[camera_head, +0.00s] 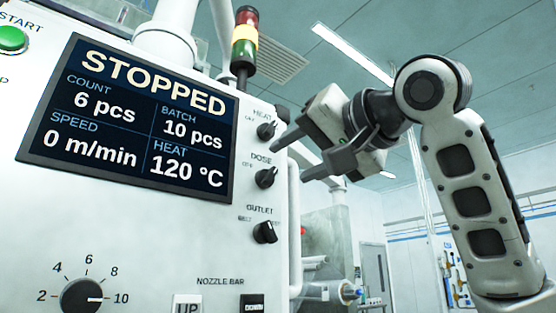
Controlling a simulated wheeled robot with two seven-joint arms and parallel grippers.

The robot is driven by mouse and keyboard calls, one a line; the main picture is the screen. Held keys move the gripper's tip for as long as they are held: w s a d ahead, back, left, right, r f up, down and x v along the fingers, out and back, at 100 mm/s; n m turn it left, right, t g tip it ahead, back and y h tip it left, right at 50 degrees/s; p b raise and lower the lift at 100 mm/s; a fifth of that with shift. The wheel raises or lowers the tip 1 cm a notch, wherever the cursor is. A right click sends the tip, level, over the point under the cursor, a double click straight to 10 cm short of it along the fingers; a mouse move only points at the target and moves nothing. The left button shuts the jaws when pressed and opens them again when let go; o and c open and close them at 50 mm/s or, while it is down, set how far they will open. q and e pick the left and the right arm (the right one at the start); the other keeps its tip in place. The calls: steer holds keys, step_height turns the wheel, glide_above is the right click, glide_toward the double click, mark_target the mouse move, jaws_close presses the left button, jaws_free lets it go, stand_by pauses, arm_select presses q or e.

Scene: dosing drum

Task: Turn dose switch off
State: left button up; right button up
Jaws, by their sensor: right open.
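The dose switch (266,177) is a black rotary knob under the label DOSE, at the right side of the white machine panel. Its pointer is tilted toward the upper right; the label at its left is small and hard to read. My right gripper (290,160) is in front of the panel's right edge, just right of the dose and heat switches. Its dark fingers are spread open and empty, pointing left at the panel. I cannot tell whether a fingertip touches the panel. My left gripper is not in view.
The heat switch (267,130) sits above and the outlet switch (264,232) below. A screen (130,118) reads STOPPED. A numbered dial (82,297), UP (187,306) and DOWN (252,304) buttons and a green START button (12,40) are on the panel. A signal tower (244,45) stands behind.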

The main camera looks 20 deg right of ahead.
mark_target(276, 169)
steer(key=shift+p+x, duration=0.45)
steer(key=shift+x, duration=2.25)
steer(key=c, duration=1)
